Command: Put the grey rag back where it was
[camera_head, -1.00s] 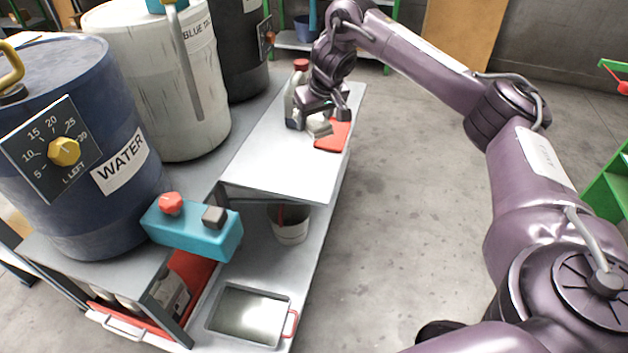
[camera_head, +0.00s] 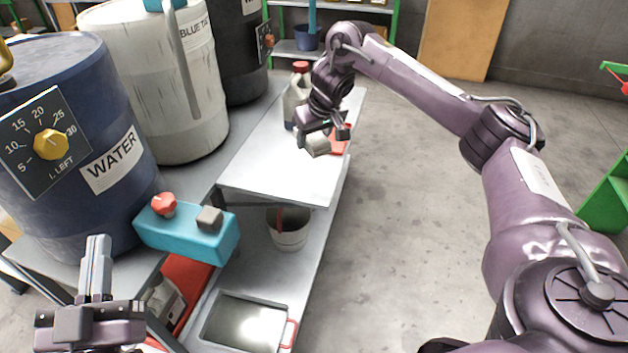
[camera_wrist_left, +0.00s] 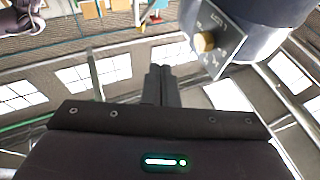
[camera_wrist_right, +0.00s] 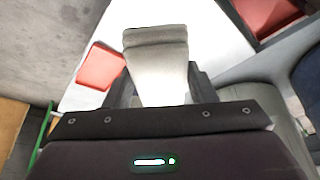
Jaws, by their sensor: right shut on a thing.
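The grey rag (camera_head: 317,146) is a folded pale cloth, held over the white bench top (camera_head: 262,168). My right gripper (camera_head: 324,135) is shut on it. In the right wrist view the grey rag (camera_wrist_right: 157,62) stands out between the fingers. How high it hangs above the bench I cannot tell. A red folded cloth (camera_head: 341,138) lies on the bench beside it, partly hidden by my gripper; it also shows in the right wrist view (camera_wrist_right: 100,67). My left gripper (camera_head: 98,242) is at the lower left, empty, its fingers together.
A grey jug with a red cap (camera_head: 299,90) stands behind my right gripper. Blue WATER (camera_head: 75,140) and white (camera_head: 160,90) drums stand at the left. A teal box (camera_head: 185,233) with two knobs is in front. A bucket (camera_head: 288,230) and tray (camera_head: 243,322) sit below. The bench's near part is clear.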

